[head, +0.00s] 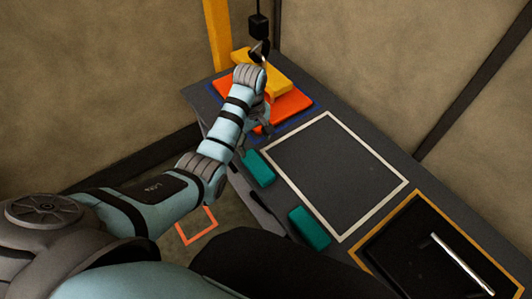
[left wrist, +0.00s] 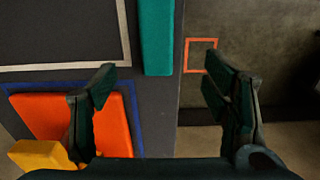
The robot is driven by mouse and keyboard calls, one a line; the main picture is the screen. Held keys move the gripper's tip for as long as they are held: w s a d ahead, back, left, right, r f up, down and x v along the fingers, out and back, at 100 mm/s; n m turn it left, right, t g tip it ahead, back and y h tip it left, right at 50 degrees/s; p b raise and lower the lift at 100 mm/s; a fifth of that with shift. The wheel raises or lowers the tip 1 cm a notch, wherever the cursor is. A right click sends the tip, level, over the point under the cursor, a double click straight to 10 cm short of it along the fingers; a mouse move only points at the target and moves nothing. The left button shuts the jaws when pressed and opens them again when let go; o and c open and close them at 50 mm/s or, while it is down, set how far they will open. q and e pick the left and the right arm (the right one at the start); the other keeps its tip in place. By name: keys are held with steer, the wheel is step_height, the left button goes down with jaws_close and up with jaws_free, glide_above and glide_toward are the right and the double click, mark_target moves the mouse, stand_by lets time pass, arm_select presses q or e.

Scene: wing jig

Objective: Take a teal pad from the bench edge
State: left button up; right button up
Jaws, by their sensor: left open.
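Two teal pads lie on the dark bench along its near-left edge in the head view. One pad (head: 258,168) is close to my left gripper; the other pad (head: 309,228) lies nearer to me. The left wrist view shows one teal pad (left wrist: 157,38) lengthwise along the bench edge, at the top middle. My left gripper (head: 254,138) is over the bench, beside the orange block and just short of the farther pad. In the left wrist view its open fingers (left wrist: 160,90) are wide apart with nothing between them, and the pad lies beyond their tips. My right gripper is out of view.
An orange block (head: 292,105) with a yellow piece (head: 266,72) on it sits in a blue outline. A white-outlined area (head: 335,170) is empty. A yellow-framed black area (head: 420,250) holds a pale bar (head: 462,264). An orange outline (head: 181,233) marks the floor.

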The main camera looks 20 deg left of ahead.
arm_select(q)
steer(key=b, duration=0.3)
glide_above(257, 164)
steer(key=f, duration=0.6)
steer(key=shift+s+a+f, duration=0.1)
steer(key=shift+s+f, duration=0.2)
steer(key=shift+s, duration=0.1)
steer(key=f, duration=0.2)
steer(key=f+b, duration=0.1)
steer(key=f, duration=0.1)
steer(key=w+f+b, duration=0.1)
steer(key=f, duration=0.1)
steer(key=shift+d, duration=0.25)
steer(key=shift+s+f, duration=0.1)
steer(key=shift+f, duration=0.25)
steer(key=shift+s+r, duration=0.1)
steer(key=shift+r, duration=0.05)
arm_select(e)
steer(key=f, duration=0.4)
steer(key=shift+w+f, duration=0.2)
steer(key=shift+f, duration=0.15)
arm_select(q)
steer(key=c, duration=1.2)
